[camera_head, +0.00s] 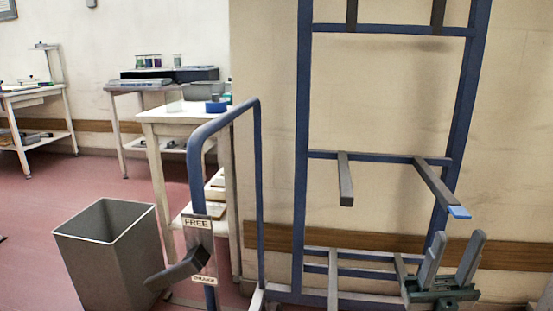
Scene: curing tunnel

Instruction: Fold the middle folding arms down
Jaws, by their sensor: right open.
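A blue rack frame (301,150) stands against the wall. Two dark middle folding arms, left (346,180) and right (434,184), stick out from its middle crossbar (380,157) toward me. The right one ends in a light blue tip; no such tip shows on the left one. My right gripper (458,243) is at the lower right, below the right middle arm and apart from it. Its two grey fingers point up, open, with nothing between them. My left gripper is out of view.
Upper arms (352,12) stand above the top crossbar. Lower arms (333,280) stick out near the base, partly behind my right gripper. A blue handle (260,150) with a "FREE" label and dark lever (178,270) stands left. A grey bin (110,250) and tables (180,114) are beyond.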

